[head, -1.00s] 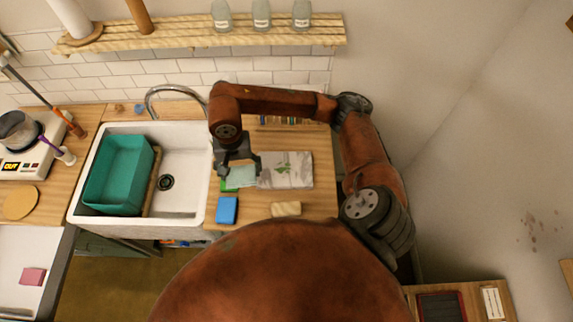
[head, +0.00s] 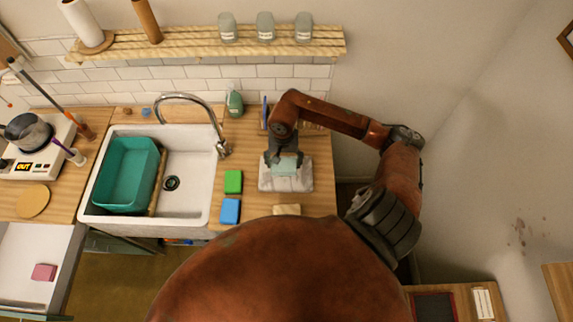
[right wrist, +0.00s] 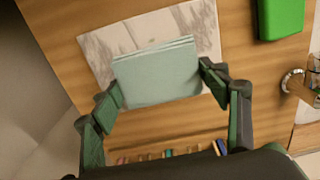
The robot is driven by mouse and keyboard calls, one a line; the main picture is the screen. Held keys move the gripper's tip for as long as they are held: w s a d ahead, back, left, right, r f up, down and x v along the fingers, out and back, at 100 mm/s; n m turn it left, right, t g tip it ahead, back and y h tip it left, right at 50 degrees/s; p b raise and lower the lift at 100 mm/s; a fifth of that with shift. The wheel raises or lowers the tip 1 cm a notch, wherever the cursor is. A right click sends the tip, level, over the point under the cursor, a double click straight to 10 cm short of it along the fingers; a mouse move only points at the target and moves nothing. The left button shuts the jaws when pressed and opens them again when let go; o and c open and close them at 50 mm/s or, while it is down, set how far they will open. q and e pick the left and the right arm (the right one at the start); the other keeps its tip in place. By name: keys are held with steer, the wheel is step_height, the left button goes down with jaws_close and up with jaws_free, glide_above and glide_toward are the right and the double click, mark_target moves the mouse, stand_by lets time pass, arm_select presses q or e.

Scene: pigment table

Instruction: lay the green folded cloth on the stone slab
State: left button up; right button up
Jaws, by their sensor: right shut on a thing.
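The green folded cloth (head: 285,167) is pale green, flat and layered. My right gripper (head: 284,159) is shut on it; in the right wrist view its fingers (right wrist: 160,80) grip the cloth (right wrist: 157,75) by two opposite sides. The stone slab (head: 287,186), pale grey-white with veins, lies on the wooden counter directly under the cloth. In the right wrist view the slab (right wrist: 196,18) shows beyond and beside the cloth. I cannot tell whether the cloth touches it. My left gripper is not in view.
Left of the slab lie a green block (head: 233,181) and a blue block (head: 230,211). A beige block (head: 287,210) lies in front. The sink (head: 190,205) holds a teal tub (head: 126,175). A bottle (head: 235,103) and faucet (head: 222,148) stand behind.

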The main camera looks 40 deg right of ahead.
mark_target(286, 162)
steer(key=shift+d+f, duration=0.2)
steer(key=shift+f, duration=0.05)
steer(key=f, duration=0.1)
steer(key=f+p, duration=0.1)
steer(key=f, duration=0.1)
steer(key=shift+s+d+p, duration=0.1)
steer(key=shift+d+p, duration=0.15)
steer(key=shift+p, duration=0.05)
steer(key=shift+f, duration=0.4)
steer(key=shift+f, duration=0.1)
steer(key=shift+d+f, duration=0.1)
steer(key=o, duration=1.1)
